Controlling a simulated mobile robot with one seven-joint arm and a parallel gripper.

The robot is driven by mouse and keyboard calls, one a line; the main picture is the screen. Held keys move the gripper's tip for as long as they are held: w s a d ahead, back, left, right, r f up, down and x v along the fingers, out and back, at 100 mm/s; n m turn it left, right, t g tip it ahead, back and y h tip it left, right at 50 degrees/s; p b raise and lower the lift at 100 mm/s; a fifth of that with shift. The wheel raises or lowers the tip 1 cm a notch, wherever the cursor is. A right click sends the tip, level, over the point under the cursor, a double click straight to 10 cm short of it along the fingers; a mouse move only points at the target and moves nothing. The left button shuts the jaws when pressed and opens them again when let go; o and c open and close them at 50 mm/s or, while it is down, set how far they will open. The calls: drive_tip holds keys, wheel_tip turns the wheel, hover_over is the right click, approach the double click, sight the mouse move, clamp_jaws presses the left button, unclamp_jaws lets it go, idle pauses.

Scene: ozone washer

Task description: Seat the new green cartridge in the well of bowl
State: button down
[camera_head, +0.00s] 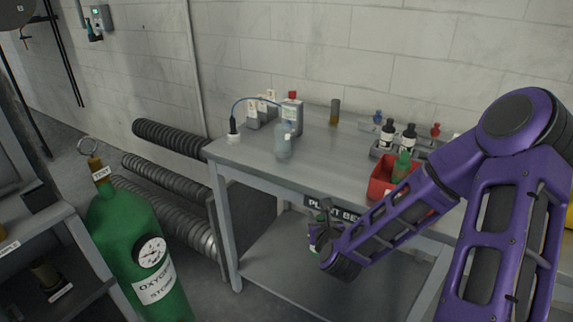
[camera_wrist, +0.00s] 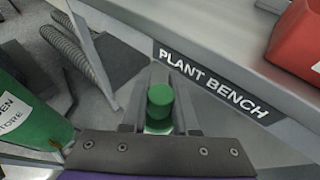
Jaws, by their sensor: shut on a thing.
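My gripper (camera_head: 322,230) is in front of the plant bench, below its top edge. In the wrist view, its two fingers are closed on a green-capped cylinder, the green cartridge (camera_wrist: 160,101), with a paler band under the green top. The cartridge stands out between the fingertips and touches nothing else that I can see. In the head view it is mostly hidden by the gripper.
A green oxygen cylinder (camera_head: 135,240) stands at left, beside a dark shelf. The bench's lower shelf looks mostly bare.

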wheel_tip(320, 180, down, 3)
drive_tip(key=shift+s+a+f+b, duration=0.1)
drive_tip(key=shift+f+b, duration=0.05)
drive_tip(key=shift+b, duration=0.45)
drive_tip(key=shift+r, duration=0.25)
